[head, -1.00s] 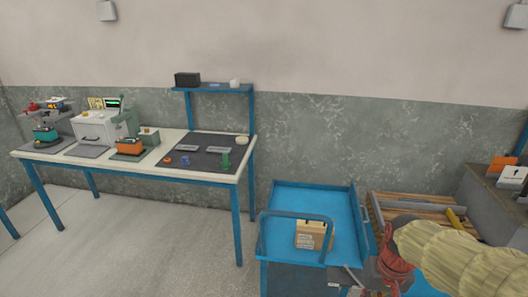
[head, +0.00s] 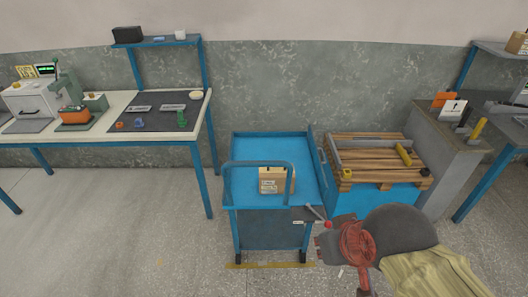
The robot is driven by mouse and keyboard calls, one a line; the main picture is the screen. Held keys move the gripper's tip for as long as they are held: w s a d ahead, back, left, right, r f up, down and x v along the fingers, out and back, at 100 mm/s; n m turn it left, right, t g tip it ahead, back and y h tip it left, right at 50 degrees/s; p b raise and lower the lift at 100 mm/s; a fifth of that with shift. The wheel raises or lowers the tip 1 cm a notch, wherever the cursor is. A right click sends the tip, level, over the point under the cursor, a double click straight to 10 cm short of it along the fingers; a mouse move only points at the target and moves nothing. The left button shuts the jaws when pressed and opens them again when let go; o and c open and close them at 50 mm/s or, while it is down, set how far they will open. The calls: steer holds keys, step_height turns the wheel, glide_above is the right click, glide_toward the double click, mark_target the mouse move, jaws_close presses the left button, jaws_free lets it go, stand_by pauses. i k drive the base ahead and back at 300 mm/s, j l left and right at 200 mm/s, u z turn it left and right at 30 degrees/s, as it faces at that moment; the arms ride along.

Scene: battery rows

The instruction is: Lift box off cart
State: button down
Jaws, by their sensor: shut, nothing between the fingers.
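A small tan cardboard box (head: 272,181) with a printed label sits on the blue top of the cart (head: 303,152), near its handle side. The cart's raised blue tube handle (head: 257,164) stands in front of the box and partly crosses it in view. My gripper (head: 322,247) is at the lower right, beside the front right of the cart, apart from the box. It is small in view and partly hidden by my arm; it is shut and empty.
A blue crate (head: 372,197) with wooden slats and tools stands close right of the cart. A grey cabinet (head: 447,150) is beyond it. A workbench (head: 202,112) with several devices is at left. Floor left of the cart (head: 130,230) is clear.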

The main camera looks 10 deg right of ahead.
mark_target(272, 179)
steer(key=i+l+u, duration=0.15)
steer(key=l, duration=0.15)
steer(key=i+l+u, duration=0.15)
steer(key=l, duration=0.2)
steer(key=i+l+u, duration=0.15)
steer(key=l, duration=0.2)
steer(key=i+l+u, duration=0.15)
steer(key=l, duration=0.25)
steer(key=l+u, duration=0.15)
steer(key=l, duration=0.2)
steer(key=i+l, duration=0.1)
steer(key=i, duration=0.2)
steer(key=i+l+u, duration=0.15)
steer(key=i, duration=0.15)
